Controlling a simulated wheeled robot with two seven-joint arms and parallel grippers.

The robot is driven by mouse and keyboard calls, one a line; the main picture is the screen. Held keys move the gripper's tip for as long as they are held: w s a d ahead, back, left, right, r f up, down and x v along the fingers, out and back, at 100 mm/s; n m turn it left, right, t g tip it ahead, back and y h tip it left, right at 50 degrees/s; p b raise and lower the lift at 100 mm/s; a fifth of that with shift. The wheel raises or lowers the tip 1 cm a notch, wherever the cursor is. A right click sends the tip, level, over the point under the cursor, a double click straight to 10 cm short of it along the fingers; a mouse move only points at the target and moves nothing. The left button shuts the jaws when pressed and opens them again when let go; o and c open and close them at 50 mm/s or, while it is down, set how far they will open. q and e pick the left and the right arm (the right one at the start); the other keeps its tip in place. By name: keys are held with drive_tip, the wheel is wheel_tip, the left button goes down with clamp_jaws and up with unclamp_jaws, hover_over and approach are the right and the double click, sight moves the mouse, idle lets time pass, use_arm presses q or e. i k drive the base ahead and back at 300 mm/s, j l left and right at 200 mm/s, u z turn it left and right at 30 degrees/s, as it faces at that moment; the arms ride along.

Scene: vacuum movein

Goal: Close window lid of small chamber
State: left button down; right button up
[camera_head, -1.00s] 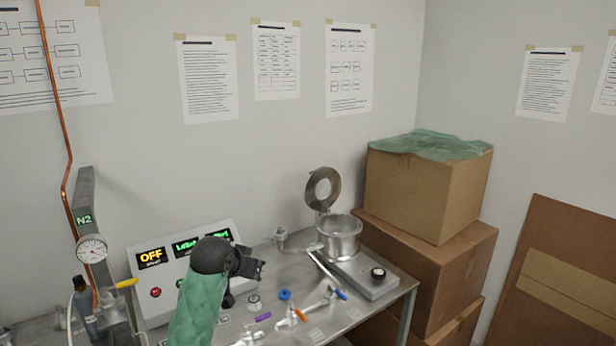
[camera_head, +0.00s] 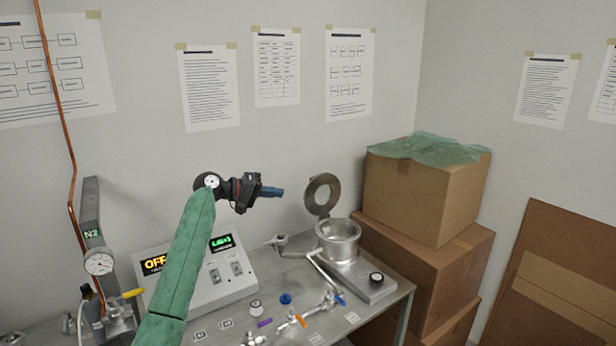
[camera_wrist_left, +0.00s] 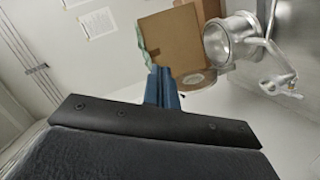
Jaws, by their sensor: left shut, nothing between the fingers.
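The small chamber (camera_head: 338,241) is a metal cylinder on a flat grey base at the right end of the bench. Its round window lid (camera_head: 322,195) stands open, raised upright at the chamber's back left. In the left wrist view the chamber (camera_wrist_left: 230,40) is at the upper right and the lid (camera_wrist_left: 194,80) lies just below it. My left gripper (camera_head: 277,192) is left of the lid at about its height, apart from it. Its blue fingers (camera_wrist_left: 162,88) are shut and empty. My right gripper is not in view.
Small valves with coloured handles (camera_head: 298,320) line the bench front. Stacked cardboard boxes (camera_head: 425,200) stand right of the chamber. The air between gripper and lid looks clear.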

sight(322, 210)
drive_tip(key=i, duration=0.95)
